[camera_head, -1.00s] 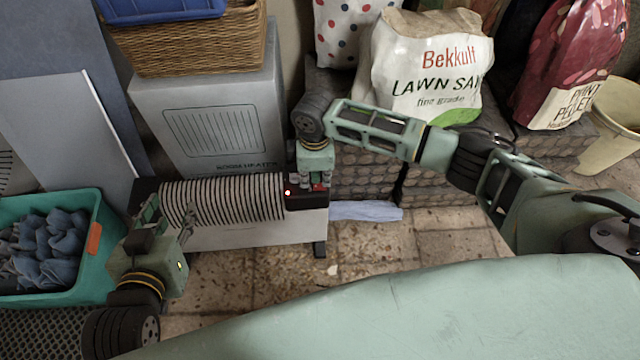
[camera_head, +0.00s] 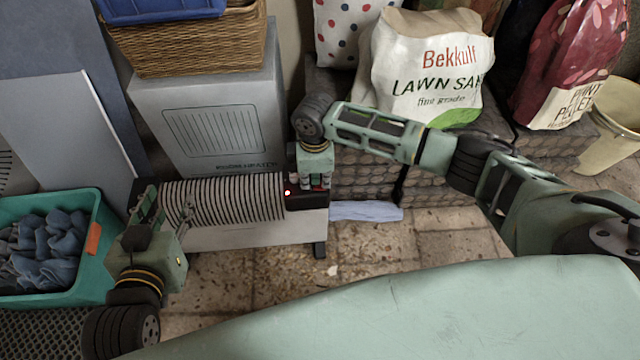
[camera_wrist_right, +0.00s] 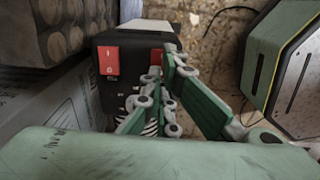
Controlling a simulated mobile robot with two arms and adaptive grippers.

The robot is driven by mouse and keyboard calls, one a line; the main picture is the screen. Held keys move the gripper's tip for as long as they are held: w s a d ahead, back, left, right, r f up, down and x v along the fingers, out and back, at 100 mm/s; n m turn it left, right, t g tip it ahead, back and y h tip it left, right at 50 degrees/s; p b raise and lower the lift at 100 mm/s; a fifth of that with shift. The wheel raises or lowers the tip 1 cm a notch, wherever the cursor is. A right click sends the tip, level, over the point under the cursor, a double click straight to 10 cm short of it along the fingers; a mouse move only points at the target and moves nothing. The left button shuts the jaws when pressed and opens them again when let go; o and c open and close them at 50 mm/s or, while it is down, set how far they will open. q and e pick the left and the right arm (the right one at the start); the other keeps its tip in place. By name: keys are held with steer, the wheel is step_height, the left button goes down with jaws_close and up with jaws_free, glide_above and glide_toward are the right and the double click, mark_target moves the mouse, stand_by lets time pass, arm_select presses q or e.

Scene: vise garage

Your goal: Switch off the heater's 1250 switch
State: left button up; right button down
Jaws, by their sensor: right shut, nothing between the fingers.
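The heater (camera_head: 228,200), a ribbed grey radiator, stands on the floor with a dark control end at its right and a lit red lamp (camera_head: 287,192). In the right wrist view this dark end carries a red switch with white I and 0 marks (camera_wrist_right: 108,60) and a second red switch (camera_wrist_right: 156,56), partly hidden by my fingers. I cannot read which is 1250. My right gripper (camera_head: 312,184) is shut and empty, pointing down at the control end. Its fingertips (camera_wrist_right: 168,58) are at the second switch; contact is unclear. My left gripper (camera_head: 170,212) is open and empty in front of the heater's left end.
A grey heater carton (camera_head: 210,125) with a wicker basket (camera_head: 190,50) on top stands behind. A teal crate of blue cloths (camera_head: 95,245) is at the left. Stacked blocks (camera_head: 365,180) and a lawn sand bag (camera_head: 425,70) stand behind right.

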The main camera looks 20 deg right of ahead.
arm_select(q)
steer(key=shift+w+d+r, duration=0.1)
steer(key=shift+w+r, duration=0.1)
steer(key=shift+r, duration=0.2)
arm_select(e)
steer(key=shift+f, duration=0.3)
